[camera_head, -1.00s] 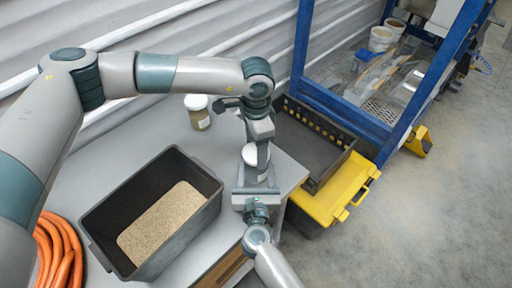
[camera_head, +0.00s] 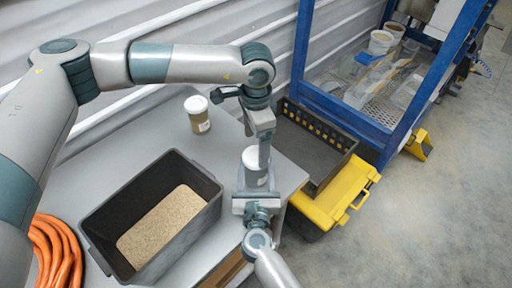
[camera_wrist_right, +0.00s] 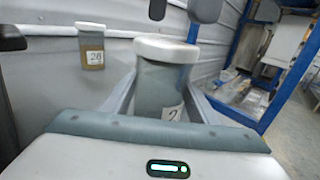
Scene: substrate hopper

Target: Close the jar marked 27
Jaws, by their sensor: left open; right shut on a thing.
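A jar with a white lid (camera_head: 251,155) stands upright in my right gripper. In the right wrist view, the white lid (camera_wrist_right: 166,48) sits on top of the jar (camera_wrist_right: 158,88). Its label shows a "2"; the rest is hidden by the gripper. My right gripper (camera_head: 256,190) is shut around the jar's body; its fingers (camera_wrist_right: 162,100) flank it in the wrist view. My left gripper (camera_head: 264,150) is open above and beside the lid. Its dark fingertips (camera_wrist_right: 181,12) show apart above the lid in the wrist view.
A second jar with a pale lid (camera_head: 199,122) stands at the table's back; its label in the wrist view (camera_wrist_right: 94,58) seems to read 28. A black bin (camera_head: 205,217) of substrate and an orange hose (camera_head: 55,250) are left. A yellow-and-black case (camera_head: 335,200) and blue frame (camera_head: 300,50) are right.

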